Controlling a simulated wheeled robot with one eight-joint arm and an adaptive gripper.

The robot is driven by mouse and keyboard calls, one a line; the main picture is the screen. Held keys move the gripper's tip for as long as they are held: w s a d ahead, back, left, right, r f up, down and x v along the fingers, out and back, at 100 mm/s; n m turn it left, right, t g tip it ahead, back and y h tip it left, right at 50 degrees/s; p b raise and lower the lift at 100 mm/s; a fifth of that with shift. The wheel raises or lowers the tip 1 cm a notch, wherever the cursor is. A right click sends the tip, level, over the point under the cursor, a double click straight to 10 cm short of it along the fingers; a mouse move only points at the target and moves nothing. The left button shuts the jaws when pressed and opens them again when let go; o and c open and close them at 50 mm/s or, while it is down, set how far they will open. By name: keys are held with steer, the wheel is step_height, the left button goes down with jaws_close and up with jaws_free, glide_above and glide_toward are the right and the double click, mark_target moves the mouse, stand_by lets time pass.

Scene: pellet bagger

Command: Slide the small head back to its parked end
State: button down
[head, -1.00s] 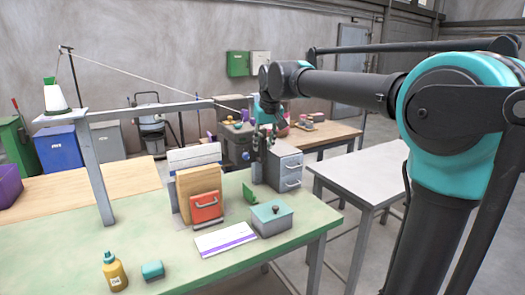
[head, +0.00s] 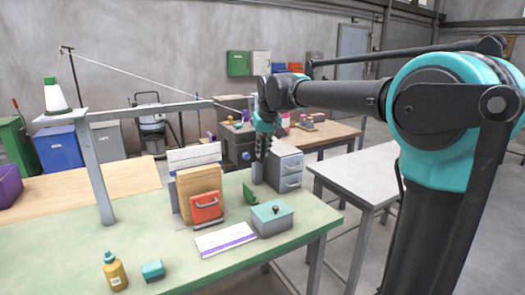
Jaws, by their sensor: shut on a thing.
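The small head appears to be the dark grey block (head: 236,134) at the right end of the raised grey rail (head: 150,111). A blue round knob (head: 246,156) shows on its lower front. A thread runs down to it from the pole at the left. My gripper (head: 262,156) points down just right of the knob, in front of the grey drawer unit. Its fingers look close together. What lies between them is too small and dark to make out, and part of the head is hidden behind my gripper.
The green bench holds a file rack (head: 196,180), a red folder (head: 206,207), a grey lidded box (head: 271,218), a drawer unit (head: 288,170), a yellow bottle (head: 115,272) and a teal block (head: 152,270). A white table (head: 365,175) stands at the right.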

stand_by(0.3)
steer(key=s+a, duration=0.8)
steer(key=a, duration=0.4)
steer(key=s+a, duration=0.8)
steer(key=a, duration=0.4)
steer(key=s+a, duration=0.8)
steer(key=a, duration=0.3)
steer(key=shift+a, duration=0.4)
steer(key=shift+s, duration=0.1)
steer(key=c, duration=1.5)
jaws_free()
steer(key=shift+c, duration=0.2)
steer(key=v, duration=1.2)
